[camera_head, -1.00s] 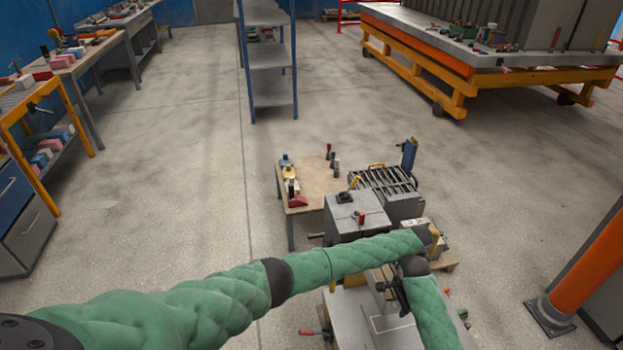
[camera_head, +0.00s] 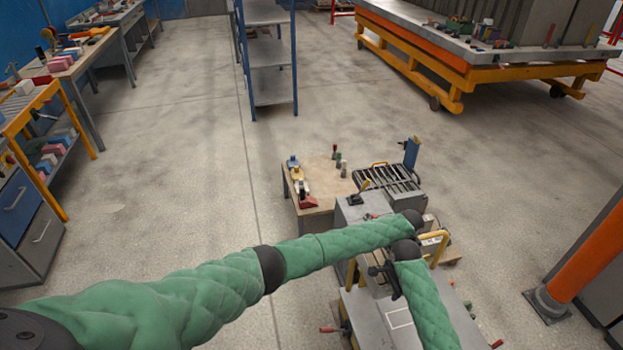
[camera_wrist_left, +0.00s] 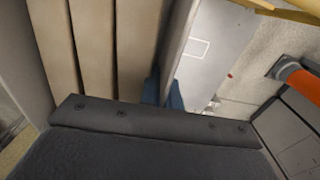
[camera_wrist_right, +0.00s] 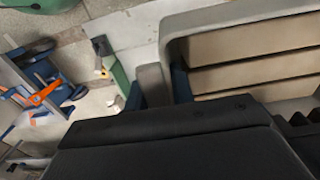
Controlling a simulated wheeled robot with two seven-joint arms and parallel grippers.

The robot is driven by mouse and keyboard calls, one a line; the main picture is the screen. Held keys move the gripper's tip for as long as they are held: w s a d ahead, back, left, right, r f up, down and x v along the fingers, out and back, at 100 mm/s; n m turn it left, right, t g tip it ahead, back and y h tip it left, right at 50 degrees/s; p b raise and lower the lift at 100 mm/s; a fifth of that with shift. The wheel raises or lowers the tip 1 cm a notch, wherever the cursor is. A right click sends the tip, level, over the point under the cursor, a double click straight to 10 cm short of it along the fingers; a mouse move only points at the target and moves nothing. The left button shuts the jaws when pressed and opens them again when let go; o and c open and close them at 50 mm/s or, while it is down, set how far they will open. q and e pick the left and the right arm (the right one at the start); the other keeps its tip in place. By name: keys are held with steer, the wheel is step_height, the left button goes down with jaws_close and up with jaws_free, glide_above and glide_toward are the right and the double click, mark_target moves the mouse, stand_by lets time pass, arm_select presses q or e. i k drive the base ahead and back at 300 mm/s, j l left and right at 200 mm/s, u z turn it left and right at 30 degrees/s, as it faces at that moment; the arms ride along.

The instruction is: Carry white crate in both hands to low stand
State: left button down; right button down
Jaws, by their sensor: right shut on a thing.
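The white crate shows only in part. In the left wrist view it is a pale wall (camera_wrist_left: 183,48) beside beige slats. In the right wrist view it is a pale grey rim (camera_wrist_right: 172,38) with slats inside. My left gripper (camera_wrist_left: 163,92) has a dark blue finger on each side of the wall, close against it. My right gripper (camera_wrist_right: 158,90) is shut on the rim; it also shows as a dark shape in the head view (camera_head: 384,275). My green arms hide the crate in the head view. A low wood-topped table (camera_head: 325,178) stands ahead; I cannot tell if it is the low stand.
Bottles and small items stand on the low table. Beside it are a grey box (camera_head: 350,213) and a roller rack (camera_head: 388,186). A grey platform (camera_head: 375,325) lies below my arms. An orange post (camera_head: 585,260) stands right. Open floor (camera_head: 180,160) lies left.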

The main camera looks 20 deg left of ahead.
mark_target(319, 174)
steer(key=i+j, duration=0.1)
steer(key=j, duration=0.3)
steer(key=i+j, duration=0.15)
steer(key=j, duration=0.2)
steer(key=i+j, duration=0.1)
steer(key=j, duration=0.3)
steer(key=i+j, duration=0.6)
steer(key=j, duration=0.15)
steer(key=i+j, duration=1.1)
steer(key=i, duration=0.25)
steer(key=i+l, duration=0.45)
steer(key=i, duration=0.15)
